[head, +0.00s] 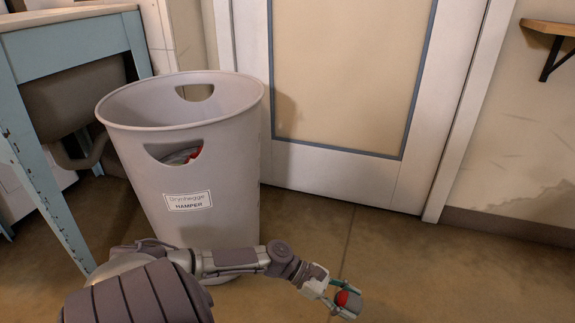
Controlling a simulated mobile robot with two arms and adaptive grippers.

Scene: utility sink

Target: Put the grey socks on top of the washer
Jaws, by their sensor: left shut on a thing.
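My left gripper (335,298) is low in the head view, right of the hamper, and is shut on a small rounded grey bundle with a red patch, which I take to be the grey socks (352,302). The bundle is held clear of the hamper, over the brown floor. My right gripper is not in view. No washer can be made out for certain; a white surface at the left edge is mostly hidden behind the sink stand.
A tall grey hamper (215,205) stands in front of the door (345,75); something grey and red shows through its front handle hole. A blue sink stand (75,50) is at the left. A wooden shelf (550,28) is at the upper right. The floor at right is clear.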

